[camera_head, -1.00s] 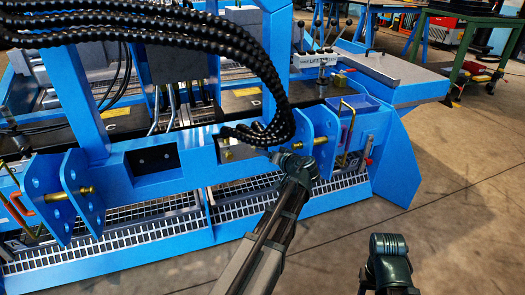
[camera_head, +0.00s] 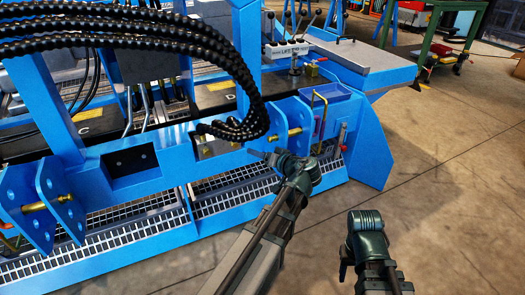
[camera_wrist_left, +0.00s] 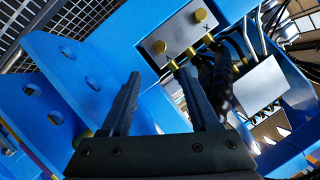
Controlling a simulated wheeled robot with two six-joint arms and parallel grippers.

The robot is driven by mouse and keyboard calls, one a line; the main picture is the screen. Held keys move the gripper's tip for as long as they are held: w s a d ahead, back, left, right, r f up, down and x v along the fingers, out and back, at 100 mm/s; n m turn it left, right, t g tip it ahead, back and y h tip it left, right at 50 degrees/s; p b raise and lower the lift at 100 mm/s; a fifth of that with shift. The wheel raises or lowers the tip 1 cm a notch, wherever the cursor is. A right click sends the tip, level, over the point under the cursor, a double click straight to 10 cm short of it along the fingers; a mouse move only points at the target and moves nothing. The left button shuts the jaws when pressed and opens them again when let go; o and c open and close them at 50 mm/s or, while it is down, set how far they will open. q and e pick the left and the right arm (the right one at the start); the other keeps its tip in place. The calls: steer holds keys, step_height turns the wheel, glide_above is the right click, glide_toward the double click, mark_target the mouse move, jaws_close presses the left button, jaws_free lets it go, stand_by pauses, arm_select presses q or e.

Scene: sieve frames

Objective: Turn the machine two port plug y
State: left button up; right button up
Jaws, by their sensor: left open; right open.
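In the left wrist view a silver port block (camera_wrist_left: 180,32) marked X carries round brass plugs, one of them a brass plug (camera_wrist_left: 158,47) at its left side. In the head view my left gripper (camera_head: 263,156) is beside the blue machine (camera_head: 110,205), near the black hose ends; the port block is mostly hidden there. My right gripper (camera_head: 345,268) is open and apart from the machine, over the floor.
Black ribbed hoses (camera_head: 150,35) arch over the machine and end close to my left gripper. Blue bracket plates (camera_head: 290,118) with a brass pin stand next to it. A second silver block (camera_wrist_left: 262,85) with hoses shows in the wrist view.

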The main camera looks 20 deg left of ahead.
arm_select(q)
steer(key=s+d+m+g+h+p, duration=0.7)
steer(key=s+d+m+h+p, duration=0.5)
steer(key=s+d, duration=1.05)
step_height(320, 180, up, 37)
steer(key=d+n+p, duration=0.2)
steer(key=p, duration=3.7)
steer(key=shift+w+d+n+y+p, duration=0.25)
steer(key=shift+w+n+y+p, duration=0.05)
steer(key=shift+w+n, duration=0.15)
steer(key=shift+f, duration=0.1)
steer(key=shift+c, duration=0.9)
steer(key=shift+w, duration=0.15)
